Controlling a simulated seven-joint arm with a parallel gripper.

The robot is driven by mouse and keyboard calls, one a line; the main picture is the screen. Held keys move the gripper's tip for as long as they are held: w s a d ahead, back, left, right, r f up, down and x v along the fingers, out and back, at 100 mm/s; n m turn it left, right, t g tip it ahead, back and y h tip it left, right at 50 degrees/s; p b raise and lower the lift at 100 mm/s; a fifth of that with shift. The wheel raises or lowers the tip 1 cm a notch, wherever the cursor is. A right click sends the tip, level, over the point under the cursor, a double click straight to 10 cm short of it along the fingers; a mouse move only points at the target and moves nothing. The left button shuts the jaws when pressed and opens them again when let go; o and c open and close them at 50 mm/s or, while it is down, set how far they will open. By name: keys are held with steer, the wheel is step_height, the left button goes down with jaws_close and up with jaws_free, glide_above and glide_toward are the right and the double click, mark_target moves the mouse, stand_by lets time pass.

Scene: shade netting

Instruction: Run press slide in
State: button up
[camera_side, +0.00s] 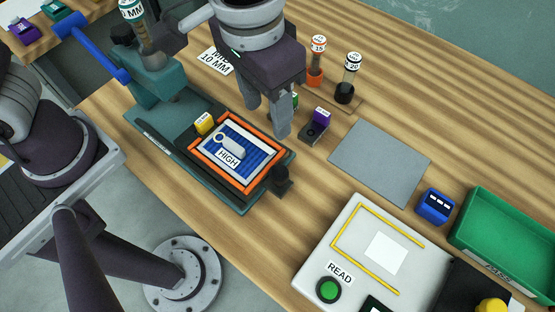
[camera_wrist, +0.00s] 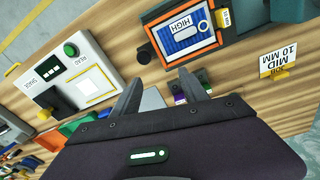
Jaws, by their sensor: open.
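The press (camera_side: 160,85) is teal with a blue lever (camera_side: 90,45) at the upper left of the side view. Its dark slide (camera_side: 183,150) sits out in front of the press head on the teal base, with a black knob (camera_side: 282,181) at its near right end. On the slide lies an orange-framed blue net panel (camera_side: 262,162) with a white HIGH tag (camera_side: 229,158). The knob also shows in the wrist view (camera_wrist: 144,54). My gripper (camera_side: 266,118) is open and empty, its fingers above the slide's far right side, apart from the knob.
Behind my fingers stand an orange-based cylinder marked 15 (camera_side: 316,62), a black-based one marked 20 (camera_side: 348,78) and a purple-topped block (camera_side: 321,117). A grey plate (camera_side: 380,160), a reader with green button (camera_side: 328,290), a blue block (camera_side: 435,205) and a green tray (camera_side: 506,240) lie to the right.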

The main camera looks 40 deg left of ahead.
glide_above(281, 170)
steer(key=shift+g+y, duration=0.3)
step_height(281, 170, down, 4)
steer(key=shift+f, duration=0.1)
step_height(281, 170, down, 7)
steer(key=shift+s, duration=0.1)
jaws_close()
stand_by(0.9)
